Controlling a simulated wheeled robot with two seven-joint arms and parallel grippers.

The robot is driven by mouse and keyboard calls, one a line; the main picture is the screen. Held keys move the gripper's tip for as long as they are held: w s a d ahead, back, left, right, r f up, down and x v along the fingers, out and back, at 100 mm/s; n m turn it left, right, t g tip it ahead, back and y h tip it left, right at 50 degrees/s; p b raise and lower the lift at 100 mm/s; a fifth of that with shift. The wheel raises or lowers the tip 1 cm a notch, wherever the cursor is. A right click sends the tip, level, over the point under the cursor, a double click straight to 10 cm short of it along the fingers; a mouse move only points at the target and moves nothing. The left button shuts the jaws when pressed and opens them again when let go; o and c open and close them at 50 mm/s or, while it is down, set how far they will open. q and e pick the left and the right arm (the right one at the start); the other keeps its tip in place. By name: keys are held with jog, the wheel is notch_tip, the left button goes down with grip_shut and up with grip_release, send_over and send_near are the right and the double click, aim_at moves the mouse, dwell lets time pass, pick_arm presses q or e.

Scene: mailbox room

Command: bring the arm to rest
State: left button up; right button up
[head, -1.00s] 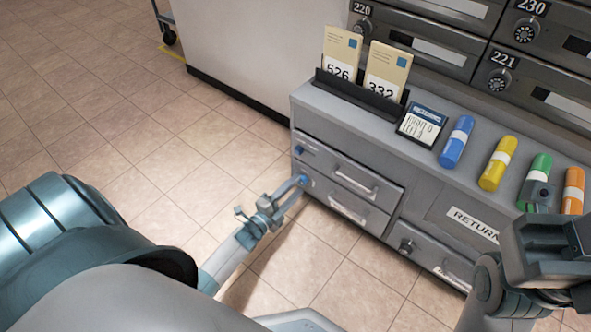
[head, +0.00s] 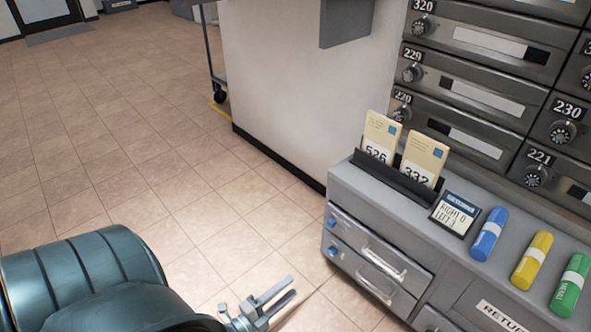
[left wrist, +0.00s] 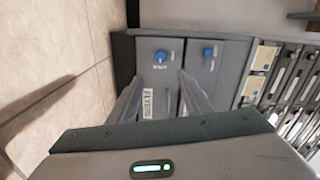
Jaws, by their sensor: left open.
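My left gripper (head: 272,300) is at the bottom of the head view, in front of and to the left of the grey cabinet. Its two fingers are apart with nothing between them. The same blue knobs (head: 332,222) show at the left ends of the two drawers in the head view. My right gripper is not in the head view.
The grey cabinet (head: 345,190) carries a black rack (head: 392,178) with two numbered cards, a small sign (head: 454,214), and blue (head: 489,234), yellow (head: 532,260) and green (head: 570,284) tubes. Mailboxes (head: 480,95) rise behind. The tiled floor (head: 130,170) at left is clear.

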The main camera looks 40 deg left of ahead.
pick_arm(q)
jog(key=shift+s, duration=0.4)
dwell(0.3)
